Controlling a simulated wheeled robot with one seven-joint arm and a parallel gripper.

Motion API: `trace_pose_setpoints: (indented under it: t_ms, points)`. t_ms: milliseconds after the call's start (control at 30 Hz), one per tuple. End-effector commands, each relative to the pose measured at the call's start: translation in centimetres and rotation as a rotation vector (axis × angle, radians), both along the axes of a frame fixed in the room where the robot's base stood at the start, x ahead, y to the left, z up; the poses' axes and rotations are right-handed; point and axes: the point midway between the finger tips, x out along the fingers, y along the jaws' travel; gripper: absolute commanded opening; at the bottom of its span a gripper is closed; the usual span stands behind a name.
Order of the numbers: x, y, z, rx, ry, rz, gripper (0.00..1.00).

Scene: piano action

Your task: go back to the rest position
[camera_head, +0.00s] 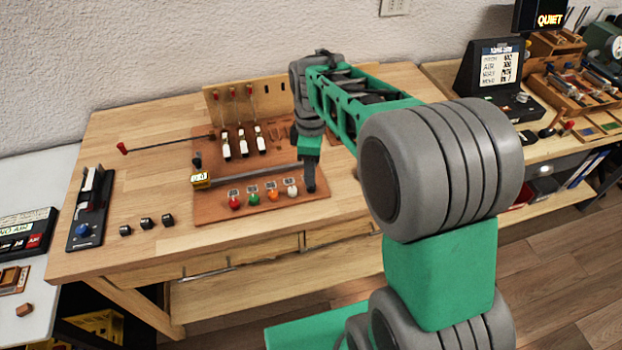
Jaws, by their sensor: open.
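My gripper (310,182) points down over the right part of the brown board (215,213) on the wooden workbench. Its fingers are small in the picture and largely seen edge-on; nothing shows between them. It is close to the white knob (292,190), at the right end of a row with red (235,202), green (254,198) and orange (273,195) knobs. I cannot tell whether it touches the board. My green and grey arm reaches in from the lower right and hides part of the bench.
White-and-black piano hammer parts (242,142) stand on the board before an upright wooden panel (270,98). A red-tipped rod (123,149) sticks out left. A second bench with a terminal (492,75) stands right.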

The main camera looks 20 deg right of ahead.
Motion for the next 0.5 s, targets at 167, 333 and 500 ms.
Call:
trace_pose_setpoints:
  t_ms: [167,333,500]
  points:
    - [0.0,0.0,2.3,0.001,-0.001,0.0,0.45]
    - [0.0,0.0,2.5,0.0,0.001,0.0,0.45]
    - [0.0,0.0,2.5,0.0,0.001,0.001,0.45]
